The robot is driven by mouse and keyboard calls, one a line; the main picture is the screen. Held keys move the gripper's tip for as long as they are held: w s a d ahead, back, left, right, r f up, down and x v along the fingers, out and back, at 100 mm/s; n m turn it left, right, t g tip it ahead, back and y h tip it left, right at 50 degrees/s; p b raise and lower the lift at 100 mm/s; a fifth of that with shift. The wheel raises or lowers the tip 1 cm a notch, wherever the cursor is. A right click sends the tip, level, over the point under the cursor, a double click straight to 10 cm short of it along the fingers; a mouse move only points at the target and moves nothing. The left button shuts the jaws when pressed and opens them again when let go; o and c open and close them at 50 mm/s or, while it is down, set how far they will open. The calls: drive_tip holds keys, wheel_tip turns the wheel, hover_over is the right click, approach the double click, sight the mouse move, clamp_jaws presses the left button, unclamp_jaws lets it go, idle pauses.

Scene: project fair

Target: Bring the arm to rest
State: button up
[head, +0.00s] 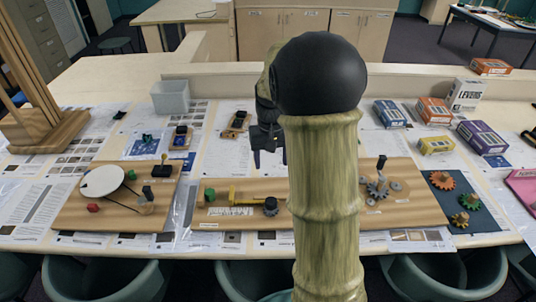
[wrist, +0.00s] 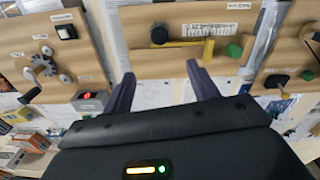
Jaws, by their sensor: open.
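My arm (head: 325,200) rises in the middle of the head view and hides part of the table behind it. My gripper (head: 268,140) shows partly left of the arm, above the papers behind the middle board. In the wrist view my gripper (wrist: 160,80) has its two dark fingers apart, with nothing between them but board edge and paper beyond. It looks clear of the boards; its exact height I cannot tell.
The middle board (head: 228,193) carries a yellow bar (head: 240,200). The left board (head: 75,212) has a white disc (head: 102,181), the right board (head: 415,205) gears. A clear bin (head: 171,97) stands behind. Several boxes (head: 435,111) stand at right. Chairs line the front.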

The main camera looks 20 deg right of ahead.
drive_tip(key=s+a+f+n+t, duration=0.2)
drive_tip(key=s+a+f, duration=0.1)
drive_tip(key=s+a, duration=0.7)
drive_tip(key=s, duration=0.4)
drive_tip(key=shift+s+f+n+t, duration=0.2)
drive_tip(key=shift+f+n+t, duration=0.1)
